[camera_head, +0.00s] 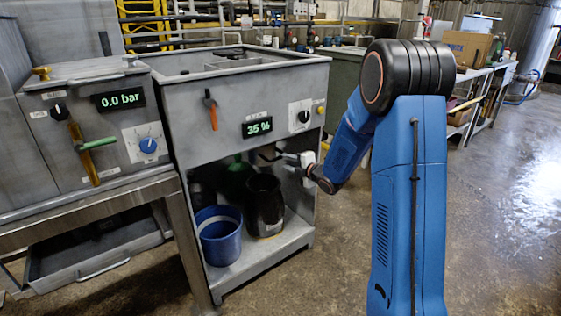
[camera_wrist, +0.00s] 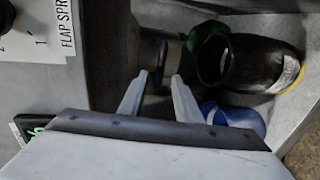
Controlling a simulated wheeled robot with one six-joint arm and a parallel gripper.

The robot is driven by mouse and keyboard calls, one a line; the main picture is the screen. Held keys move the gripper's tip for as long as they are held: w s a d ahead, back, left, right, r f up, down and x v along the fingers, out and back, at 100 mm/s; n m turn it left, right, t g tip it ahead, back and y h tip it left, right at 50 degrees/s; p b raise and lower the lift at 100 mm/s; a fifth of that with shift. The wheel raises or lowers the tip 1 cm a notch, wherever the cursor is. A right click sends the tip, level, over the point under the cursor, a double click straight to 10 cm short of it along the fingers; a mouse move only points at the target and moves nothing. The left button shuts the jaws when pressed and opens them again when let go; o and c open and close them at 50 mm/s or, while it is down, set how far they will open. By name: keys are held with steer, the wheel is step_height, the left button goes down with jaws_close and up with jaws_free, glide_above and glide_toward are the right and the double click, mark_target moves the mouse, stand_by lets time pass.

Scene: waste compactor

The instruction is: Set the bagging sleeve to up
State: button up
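My gripper (camera_head: 272,155) is at the upper right of the open bay under the grey machine with the 35 % display. In the wrist view its two fingers (camera_wrist: 160,78) stand apart, with a gap between them. A dark, rounded part with a paler rim (camera_wrist: 170,48), possibly the bagging sleeve, hangs just beyond the fingertips. Nothing is seen clamped, and I cannot tell whether the fingers touch that part. No label marks the sleeve, and its up or down setting cannot be read.
In the bay stand a black container (camera_head: 265,205), a blue bucket (camera_head: 220,240) and a green object (camera_head: 238,178). An orange-handled lever (camera_head: 212,112) and a black knob (camera_head: 304,116) are on the front panel. Open floor (camera_head: 500,220) lies to the right.

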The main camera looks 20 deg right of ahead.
steer(key=v, duration=0.9)
steer(key=shift+s, duration=0.25)
steer(key=c, duration=0.4)
jaws_close()
steer(key=w+a+f+n, duration=0.15)
steer(key=f+n, duration=0.25)
steer(key=n, duration=0.5)
steer(key=w+f+n, duration=0.3)
steer(key=f+n, duration=0.1)
steer(key=n, duration=0.5)
steer(key=r+x, duration=0.1)
steer(key=x, duration=1)
steer(key=shift+t, duration=0.3)
steer(key=shift+s+d+r, duration=0.1)
steer(key=shift+s+r, duration=0.2)
steer(key=shift+r, duration=0.65)
steer(key=shift+s+d+r, duration=0.1)
steer(key=shift+s+r, duration=0.2)
steer(key=shift+r, duration=0.65)
